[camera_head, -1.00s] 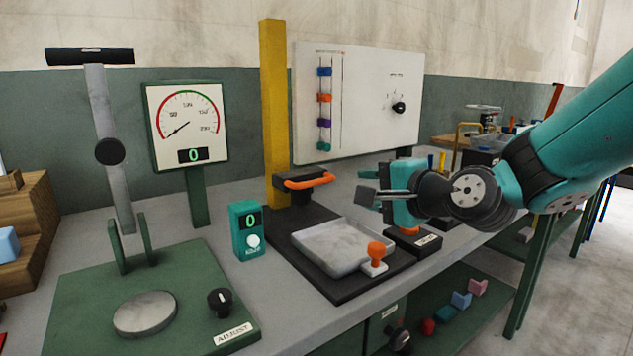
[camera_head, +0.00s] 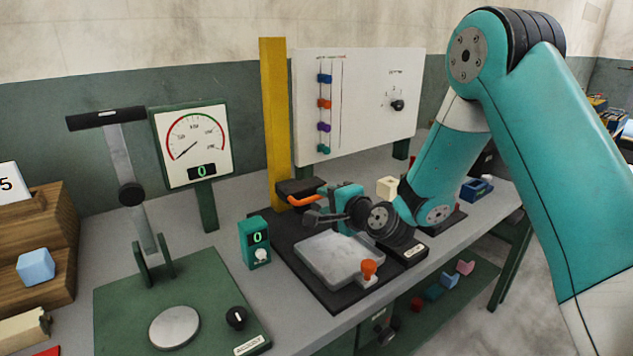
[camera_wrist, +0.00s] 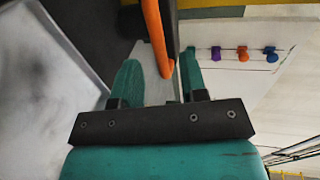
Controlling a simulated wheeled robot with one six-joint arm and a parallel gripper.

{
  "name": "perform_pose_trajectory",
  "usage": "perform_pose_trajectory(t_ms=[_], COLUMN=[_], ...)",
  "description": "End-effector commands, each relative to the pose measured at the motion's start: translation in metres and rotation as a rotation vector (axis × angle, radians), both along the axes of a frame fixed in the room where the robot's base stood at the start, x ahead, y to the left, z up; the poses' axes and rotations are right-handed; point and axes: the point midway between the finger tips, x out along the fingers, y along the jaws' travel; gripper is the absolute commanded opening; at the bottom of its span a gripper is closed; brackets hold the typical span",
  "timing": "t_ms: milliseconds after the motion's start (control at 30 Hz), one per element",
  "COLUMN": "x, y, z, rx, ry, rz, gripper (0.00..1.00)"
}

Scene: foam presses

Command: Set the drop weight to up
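The drop weight (camera_head: 294,187) is a dark block with an orange bar handle (camera_head: 305,201), low in front of the yellow column (camera_head: 273,120). My gripper (camera_head: 312,217) is just in front of the handle, above the back of the grey tray. In the wrist view the orange handle (camera_wrist: 154,35) runs in between my two teal fingers (camera_wrist: 160,80). The fingers stand apart and look open, with no clear grip on the handle. Whether either finger touches it I cannot tell.
The grey tray (camera_head: 325,262) sits on a black base with an orange knob (camera_head: 369,268) at its front. A white panel (camera_head: 365,125) with coloured sliders stands behind.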

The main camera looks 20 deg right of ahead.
Motion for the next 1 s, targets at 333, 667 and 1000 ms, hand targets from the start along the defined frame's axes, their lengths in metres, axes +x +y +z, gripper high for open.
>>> perform_pose_trajectory(t_ms=[333, 667, 1000], x=[0.038, 0.041, 0.04], y=[0.013, 0.013, 0.013], z=[-0.007, -0.009, -0.009], rx=[-0.001, 0.0, 0.0], ry=[0.0, -0.001, 0.0], rz=[0.0, 0.0, 0.0], gripper=[0.4, 0.37, 0.0])
